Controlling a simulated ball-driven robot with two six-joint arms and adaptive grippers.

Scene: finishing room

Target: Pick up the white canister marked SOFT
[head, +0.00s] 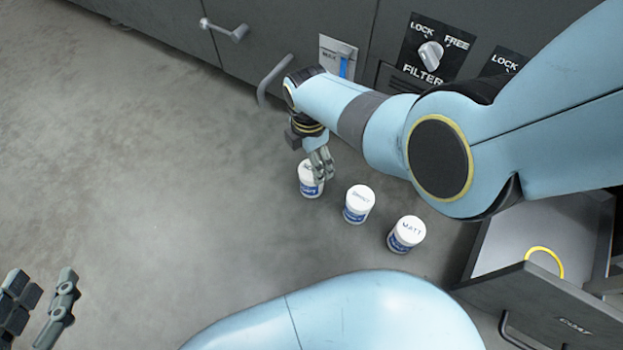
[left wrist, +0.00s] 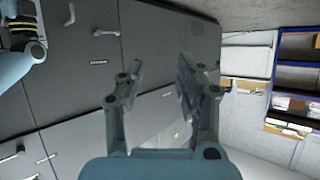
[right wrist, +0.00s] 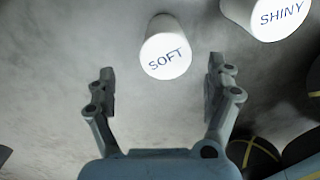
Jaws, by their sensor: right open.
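The white canister marked SOFT (right wrist: 166,50) stands on the floor, between and just beyond the spread fingertips of my right gripper (right wrist: 160,82) in the right wrist view. In the head view this canister (head: 311,187) is partly hidden by the right gripper (head: 319,165), which hangs over it from above. The right gripper is open and empty; I cannot tell if a finger touches the lid. My left gripper (head: 45,300) is at the lower left of the head view, away from the canisters. Its fingers stand apart with nothing between them in the left wrist view (left wrist: 160,78).
A canister marked SHINY (right wrist: 268,16) stands right of SOFT, and one marked MATT (head: 407,232) further right. An open drawer (head: 560,298) with a yellow ring (head: 545,262) is at the lower right. Grey cabinets (head: 290,25) line the back. The floor at left is clear.

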